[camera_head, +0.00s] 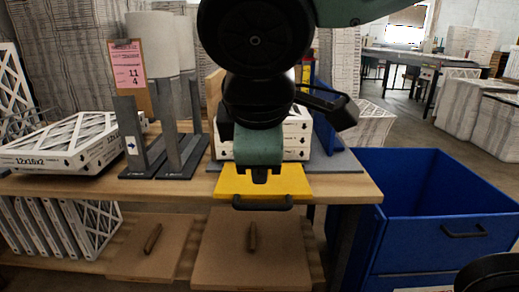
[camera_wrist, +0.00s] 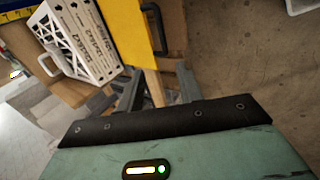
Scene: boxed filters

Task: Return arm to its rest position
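My arm comes in from the top of the head view, and its dark and green links hide part of the table. My gripper (camera_head: 259,176) hangs over the yellow board (camera_head: 290,183) at the table's front edge, apart from the filter boxes as far as I can see. In the wrist view its two grey fingers (camera_wrist: 160,88) stand apart with nothing seen between them. White filter boxes (camera_head: 297,135) are stacked behind my arm, partly hidden. The wrist view shows a white box (camera_wrist: 88,42) beside the yellow board (camera_wrist: 128,32).
A wooden table (camera_head: 345,188) carries a flat filter box (camera_head: 65,145) at left and grey uprights (camera_head: 180,130) with a pink sign (camera_head: 128,66). A blue bin (camera_head: 440,215) stands at right. Below are filters (camera_head: 60,228) on a shelf. Open floor lies behind the bin.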

